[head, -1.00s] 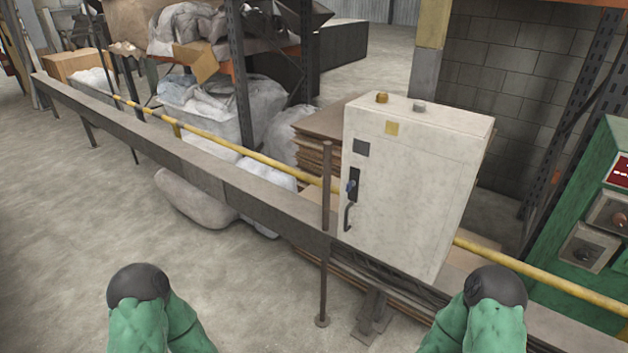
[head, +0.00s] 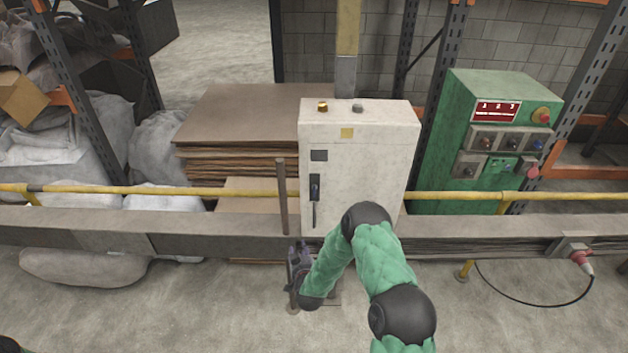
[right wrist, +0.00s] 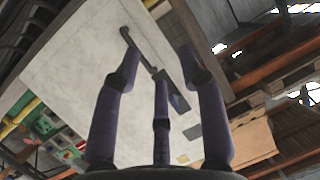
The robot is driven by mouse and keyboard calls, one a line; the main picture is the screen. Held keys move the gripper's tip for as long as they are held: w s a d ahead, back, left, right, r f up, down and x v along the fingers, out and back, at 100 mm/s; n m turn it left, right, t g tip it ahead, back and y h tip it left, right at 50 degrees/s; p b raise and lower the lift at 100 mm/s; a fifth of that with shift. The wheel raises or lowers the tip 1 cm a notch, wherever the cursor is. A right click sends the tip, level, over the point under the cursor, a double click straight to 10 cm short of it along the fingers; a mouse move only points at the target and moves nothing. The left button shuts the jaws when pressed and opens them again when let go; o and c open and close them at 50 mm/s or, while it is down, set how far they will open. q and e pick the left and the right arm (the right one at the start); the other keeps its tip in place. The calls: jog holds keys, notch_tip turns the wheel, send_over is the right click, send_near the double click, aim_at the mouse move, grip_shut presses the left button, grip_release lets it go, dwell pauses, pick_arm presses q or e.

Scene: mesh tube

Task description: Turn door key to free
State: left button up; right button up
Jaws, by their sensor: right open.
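The white cabinet (head: 372,165) stands behind the rail, its front facing me. My right gripper (head: 294,262) is low in front of the cabinet, below the handle, apart from the key. In the right wrist view its purple fingers (right wrist: 158,65) are spread and empty. The key's exact turn is too small to tell. My left gripper is not in view.
A grey rail (head: 200,240) and a yellow pipe (head: 130,190) run across in front of the cabinet. A thin post (head: 282,195) stands just left of the lock. Stacked cardboard (head: 235,130) is at left, a green control box (head: 450,140) at right.

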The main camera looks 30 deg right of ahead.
aim_at(314, 192)
jog(key=w+d+r+m+t+h+p, duration=0.1)
jog(key=d+r+h+p, duration=0.1)
jog(key=d+r, duration=0.3)
jog(key=w+d+r+t+h+p, duration=0.1)
jog(key=d+r+h, duration=0.1)
jog(key=r, duration=0.5)
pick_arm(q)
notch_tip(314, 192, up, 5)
pick_arm(e)
jog(key=x, duration=1.1)
jog(key=shift+s+d+r, duration=0.1)
jog(key=shift+s+d, duration=0.05)
grip_shut()
